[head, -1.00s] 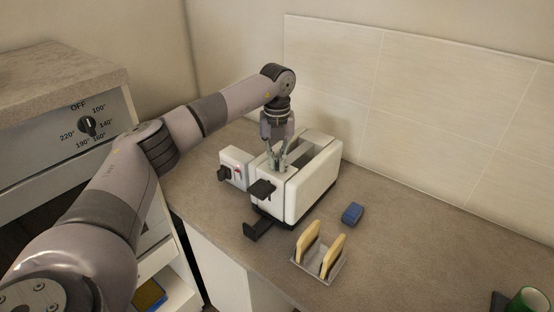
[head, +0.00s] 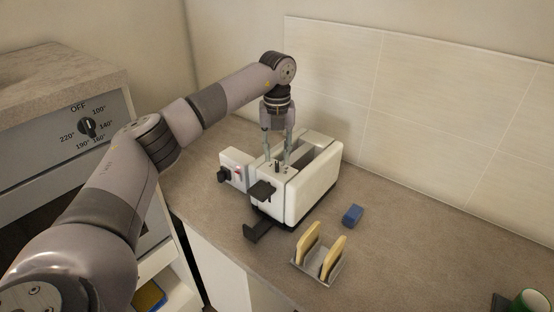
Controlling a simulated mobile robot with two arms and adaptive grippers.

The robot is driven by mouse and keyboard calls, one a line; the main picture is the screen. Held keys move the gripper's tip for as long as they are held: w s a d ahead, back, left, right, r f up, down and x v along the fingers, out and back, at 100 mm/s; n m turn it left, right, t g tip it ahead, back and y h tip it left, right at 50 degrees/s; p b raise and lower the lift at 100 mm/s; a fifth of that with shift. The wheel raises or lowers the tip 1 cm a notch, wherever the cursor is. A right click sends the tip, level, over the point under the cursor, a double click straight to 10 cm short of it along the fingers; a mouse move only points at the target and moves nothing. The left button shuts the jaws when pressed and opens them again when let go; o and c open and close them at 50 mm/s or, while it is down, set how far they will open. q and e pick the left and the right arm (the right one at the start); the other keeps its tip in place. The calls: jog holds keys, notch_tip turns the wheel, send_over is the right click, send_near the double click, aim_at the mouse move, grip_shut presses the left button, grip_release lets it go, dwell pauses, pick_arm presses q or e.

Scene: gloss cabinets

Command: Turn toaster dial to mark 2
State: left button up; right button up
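The white toaster (head: 318,190) stands on the counter in the middle of the head view, with long slots in its top and black levers (head: 262,190) at its near end. A small dark upright piece, apparently the dial (head: 277,167), shows on the toaster's top at the near left. Its pointer and marks are too small to read. My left gripper (head: 277,157) points down over it, open, with one finger on each side. I cannot tell whether the fingers touch it. My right gripper is out of view.
A white box (head: 236,158) with a red light and black knob sits left of the toaster. A rack (head: 327,272) with bread slices and a blue sponge (head: 352,214) lie to the right. An oven with its own dial (head: 88,127) is at left. The tiled wall is behind.

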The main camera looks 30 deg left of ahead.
aim_at(277, 164)
pick_arm(q)
notch_tip(277, 164, up, 9)
dwell(0.8)
